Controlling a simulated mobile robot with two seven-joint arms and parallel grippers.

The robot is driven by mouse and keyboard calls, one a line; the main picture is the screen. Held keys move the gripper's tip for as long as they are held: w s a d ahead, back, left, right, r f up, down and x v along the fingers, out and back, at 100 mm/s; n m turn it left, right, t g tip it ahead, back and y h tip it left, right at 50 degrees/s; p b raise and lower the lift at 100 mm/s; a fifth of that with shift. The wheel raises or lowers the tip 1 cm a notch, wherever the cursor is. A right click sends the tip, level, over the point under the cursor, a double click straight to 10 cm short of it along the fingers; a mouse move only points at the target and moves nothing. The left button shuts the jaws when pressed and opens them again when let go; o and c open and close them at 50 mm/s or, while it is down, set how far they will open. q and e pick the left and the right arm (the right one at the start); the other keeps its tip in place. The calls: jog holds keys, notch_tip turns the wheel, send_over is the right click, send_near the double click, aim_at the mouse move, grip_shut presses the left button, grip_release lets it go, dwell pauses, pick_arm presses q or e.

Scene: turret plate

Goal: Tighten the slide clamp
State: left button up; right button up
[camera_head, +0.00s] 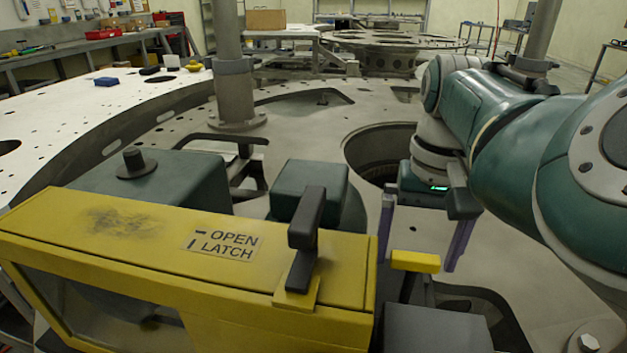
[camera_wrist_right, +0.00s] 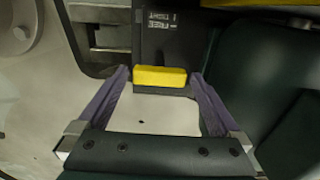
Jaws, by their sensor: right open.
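The slide clamp's yellow-topped handle (camera_head: 415,262) stands on a dark lever at the lower right of the head view. It also shows in the right wrist view (camera_wrist_right: 160,76), near a dark plate (camera_wrist_right: 170,48) with an upside-down label that seems to read FREE and TIGHT. My right gripper (camera_head: 416,258) is open, with its purple fingers pointing down. In the wrist view one fingertip lies on each side of the yellow handle, with a gap to it; whether the handle is fully between them in depth is unclear. My left gripper is in neither view.
A yellow cover (camera_head: 130,235) marked OPEN and LATCH, with a black upright latch (camera_head: 305,235), stands left of the handle. A grey block (camera_head: 437,329) sits in front of it. Green housings (camera_head: 310,188) and a round plate opening (camera_head: 375,150) lie behind.

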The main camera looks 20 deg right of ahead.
jog(key=shift+c, duration=0.4)
jog(key=c, duration=1.1)
jog(key=shift+r+m, duration=0.1)
jog(key=shift+m, duration=0.3)
jog(key=m+p, duration=0.2)
jog(key=shift+m, duration=0.4)
jog(key=m+p, duration=0.1)
jog(key=m, duration=0.3)
jog(key=shift+m, duration=0.3)
jog(key=m, duration=0.6)
jog(key=shift+m, duration=2)
